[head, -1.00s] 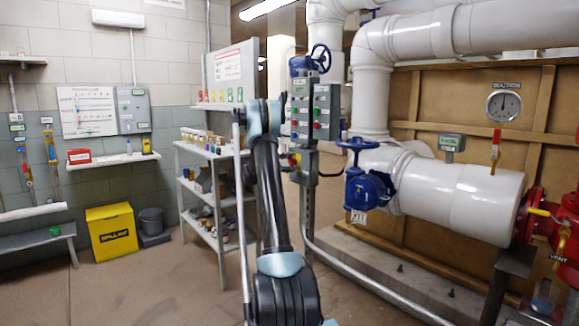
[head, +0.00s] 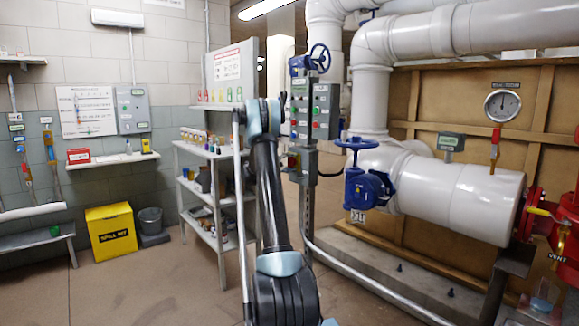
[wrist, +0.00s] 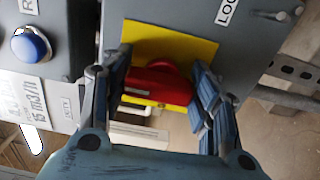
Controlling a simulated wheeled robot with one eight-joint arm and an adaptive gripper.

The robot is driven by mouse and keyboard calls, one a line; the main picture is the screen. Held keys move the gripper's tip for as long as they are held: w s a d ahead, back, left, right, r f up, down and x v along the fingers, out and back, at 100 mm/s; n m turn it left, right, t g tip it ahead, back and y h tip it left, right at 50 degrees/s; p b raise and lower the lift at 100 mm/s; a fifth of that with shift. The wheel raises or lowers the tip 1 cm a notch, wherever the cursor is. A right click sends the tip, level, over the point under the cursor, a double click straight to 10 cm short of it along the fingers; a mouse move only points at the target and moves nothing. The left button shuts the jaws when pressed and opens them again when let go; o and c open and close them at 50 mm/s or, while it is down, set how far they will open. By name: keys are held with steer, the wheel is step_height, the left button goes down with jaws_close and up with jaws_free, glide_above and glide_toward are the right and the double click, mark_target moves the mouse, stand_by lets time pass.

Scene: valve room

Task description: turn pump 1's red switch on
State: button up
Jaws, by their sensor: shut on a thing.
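The red switch (wrist: 158,82) is a rotary handle on a yellow plate (wrist: 185,47), on a grey box in the wrist view. My gripper (wrist: 161,62) has a finger on each side of the handle and is shut on it. The fingers hide parts of the plate, and the handle's exact angle is hard to read. In the head view the grey control panel (head: 322,108) stands behind my arm. My gripper is mostly hidden there behind my arm, at the panel's lower box.
A blue button (wrist: 30,46) sits on the panel left of the switch in the wrist view. A blue valve wheel (head: 357,143) on the white pipe (head: 455,195) stands right of the panel. A shelf (head: 205,150) stands to the left. Floor is clear at front left.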

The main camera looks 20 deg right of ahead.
steer(key=shift+s+f, duration=0.1)
steer(key=shift+f, duration=0.05)
stand_by(0.3)
steer(key=o, duration=1.1)
steer(key=shift+c, duration=0.2)
steer(key=shift+a, duration=0.45)
steer(key=v, duration=1.1)
steer(key=shift+s, duration=0.15)
